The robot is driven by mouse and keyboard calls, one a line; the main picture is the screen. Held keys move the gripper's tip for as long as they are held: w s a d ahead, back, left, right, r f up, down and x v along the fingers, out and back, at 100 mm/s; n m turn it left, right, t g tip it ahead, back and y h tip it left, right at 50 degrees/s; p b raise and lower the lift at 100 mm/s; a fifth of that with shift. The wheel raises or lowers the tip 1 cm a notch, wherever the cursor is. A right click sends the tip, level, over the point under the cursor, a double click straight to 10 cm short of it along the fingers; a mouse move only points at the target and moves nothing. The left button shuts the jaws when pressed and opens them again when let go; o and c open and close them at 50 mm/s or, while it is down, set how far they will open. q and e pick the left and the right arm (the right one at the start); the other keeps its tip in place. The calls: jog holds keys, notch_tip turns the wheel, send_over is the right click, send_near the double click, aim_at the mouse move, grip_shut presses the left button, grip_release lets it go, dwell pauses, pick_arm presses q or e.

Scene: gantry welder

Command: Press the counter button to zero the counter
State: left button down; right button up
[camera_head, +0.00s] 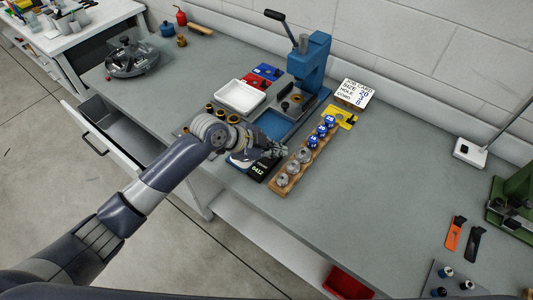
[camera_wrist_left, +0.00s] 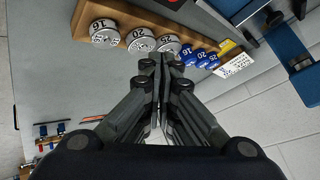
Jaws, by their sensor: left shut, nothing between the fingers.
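The counter (camera_head: 258,169) is a small dark box with a display reading 0412, near the front of the bench by the blue press. My left gripper (camera_head: 277,151) is shut and empty, and reaches over the counter from the left. It hides much of the counter's top, so I cannot make out the button or tell whether the fingertips touch it. In the left wrist view the closed fingers (camera_wrist_left: 161,62) point towards the wooden rack; the counter does not show clearly there. My right gripper is not in view.
Just right of the counter, a wooden rack (camera_head: 299,163) holds several grey and blue numbered pieces. Behind stand the blue arbor press (camera_head: 312,65), a white tray (camera_head: 240,97) and a job card (camera_head: 354,93). A drawer (camera_head: 118,132) stands open at left.

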pick_arm(q)
jog(key=w+a+r+m, duration=0.1)
jog(key=w+r+m, duration=0.1)
jog(key=w+r, duration=0.2)
jog(key=shift+w+a, duration=0.2)
notch_tip(320, 180, down, 8)
jog(key=b, duration=0.6)
jog(key=shift+f, duration=0.45)
jog(key=shift+f, duration=0.1)
dwell(1.0)
jog(key=shift+f+b, duration=0.15)
jog(key=shift+b, duration=0.3)
jog(key=shift+f, duration=0.15)
